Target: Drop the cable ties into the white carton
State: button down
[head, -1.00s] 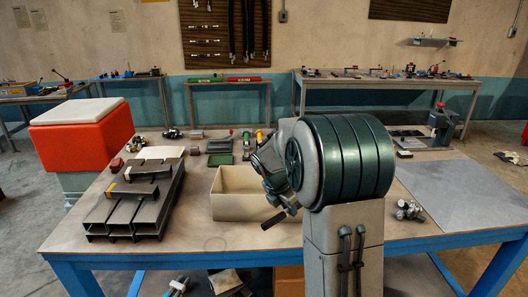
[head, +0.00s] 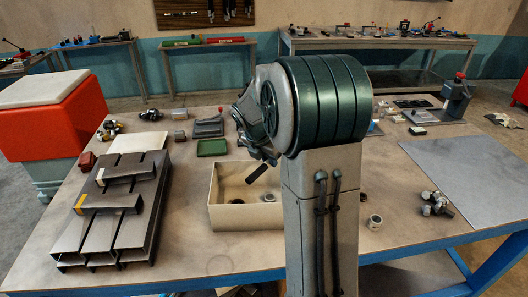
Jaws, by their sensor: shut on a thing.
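The white carton (head: 238,218) is an open cream box near the middle of the table, left of my arm. Small round items lie on its floor. My gripper (head: 256,165) is above the carton's opening, partly hidden by my own wrist. It is shut on a short dark bundle (head: 254,175), which looks like the cable ties and hangs tilted over the box. The bundle is small and its details do not show.
Grey metal channels (head: 118,215) are stacked left of the carton. A green tray (head: 212,147) lies behind it. A small pale cylinder (head: 375,222) and metal fittings (head: 434,203) are at right. A grey mat (head: 470,170) covers the right end.

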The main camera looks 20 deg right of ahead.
jog(key=shift+s+d+f+b, duration=0.15)
jog(key=shift+s+f+b, duration=0.05)
jog(key=shift+f+b, duration=0.4)
notch_tip(320, 180, down, 5)
jog(key=b, duration=0.4)
jog(key=shift+r, duration=0.15)
jog(key=c, duration=1.2)
grip_release()
jog(key=shift+c, duration=0.2)
jog(key=shift+r, duration=0.1)
jog(key=b+v, duration=0.1)
jog(key=v, duration=1.2)
jog(key=shift+s+a+r, duration=0.1)
jog(key=shift+a+r, duration=0.2)
